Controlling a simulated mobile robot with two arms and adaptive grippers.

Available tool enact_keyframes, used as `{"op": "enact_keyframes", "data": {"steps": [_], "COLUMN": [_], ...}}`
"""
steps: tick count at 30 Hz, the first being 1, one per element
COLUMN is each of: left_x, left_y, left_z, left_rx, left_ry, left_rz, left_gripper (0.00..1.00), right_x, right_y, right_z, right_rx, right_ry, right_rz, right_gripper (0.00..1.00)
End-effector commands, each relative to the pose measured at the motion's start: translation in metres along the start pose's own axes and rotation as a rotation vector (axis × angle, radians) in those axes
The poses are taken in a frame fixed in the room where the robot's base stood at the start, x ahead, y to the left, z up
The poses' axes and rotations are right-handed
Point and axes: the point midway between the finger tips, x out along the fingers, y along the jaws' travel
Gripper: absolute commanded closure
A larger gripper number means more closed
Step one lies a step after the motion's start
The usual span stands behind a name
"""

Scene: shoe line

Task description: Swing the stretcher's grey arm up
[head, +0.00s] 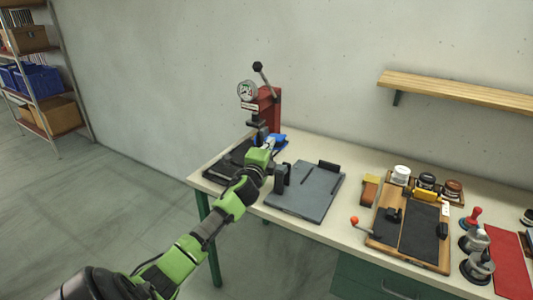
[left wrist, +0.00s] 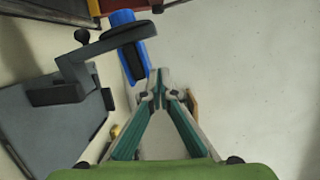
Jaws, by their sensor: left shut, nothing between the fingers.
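My left gripper (head: 268,143) reaches over the back of the bench, in front of the red press. In the left wrist view its fingers (left wrist: 157,95) are shut and empty. A bent dark grey arm (left wrist: 72,68) reaches from a block toward a blue piece (left wrist: 138,60), left of and beyond the fingertips. The fingers look apart from the arm. A grey plate (left wrist: 35,135) lies beside it. In the head view, a grey plate (head: 308,195) with dark upright blocks stands right of my gripper. My arm and gripper partly hide the area around the blue piece (head: 278,139). My right gripper is not seen.
The red press (head: 270,105) with a gauge (head: 247,91) and lever stands behind my gripper. A wooden board (head: 445,258) with dark pads, jars and tools crowd the bench's right side. A wooden shelf (head: 460,92) is on the wall. The floor at left is clear.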

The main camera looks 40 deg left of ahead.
Motion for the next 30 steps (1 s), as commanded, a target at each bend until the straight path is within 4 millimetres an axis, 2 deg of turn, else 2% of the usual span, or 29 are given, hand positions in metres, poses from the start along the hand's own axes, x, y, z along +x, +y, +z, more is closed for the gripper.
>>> {"op": "enact_keyframes", "data": {"steps": [3,6,12,17,30], "left_x": [-0.020,-0.034,-0.051,-0.055,-0.055], "left_y": [0.001,0.000,-0.003,-0.004,-0.004], "left_z": [-0.001,-0.002,-0.001,-0.001,-0.001], "left_rx": [0.002,0.000,0.000,0.000,-0.001], "left_ry": [0.003,0.004,0.003,0.002,0.002], "left_rz": [0.000,0.000,-0.001,-0.001,-0.001], "left_gripper": [1.00,1.00,1.00,1.00,1.00], "right_x": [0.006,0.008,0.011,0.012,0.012], "right_y": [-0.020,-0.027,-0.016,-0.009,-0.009], "right_z": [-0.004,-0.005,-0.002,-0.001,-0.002], "right_rx": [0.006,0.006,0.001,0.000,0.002], "right_ry": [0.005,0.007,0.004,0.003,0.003], "right_rz": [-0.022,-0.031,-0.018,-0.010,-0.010], "right_gripper": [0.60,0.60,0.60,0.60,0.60]}}
